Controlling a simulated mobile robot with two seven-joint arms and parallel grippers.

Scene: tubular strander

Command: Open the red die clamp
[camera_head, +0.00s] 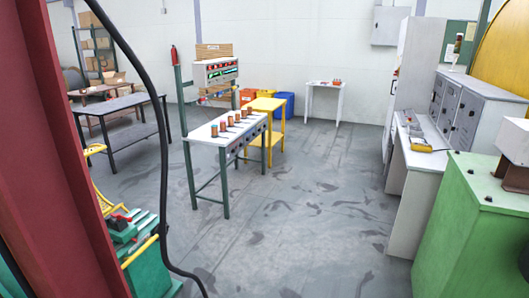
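I cannot make out a red die clamp for certain. A small red part (120,217) sits on top of a green unit (146,270) at the lower left; it is too small to tell whether it is a clamp or whether it is open. Neither of my grippers shows in the head view.
A large red upright (50,180) and a hanging black cable (163,150) block the left side. A white bench (205,133) with several orange-brown spools stands mid-room, beside a yellow table (267,104). A green cabinet (465,230) fills the lower right. The middle floor is clear.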

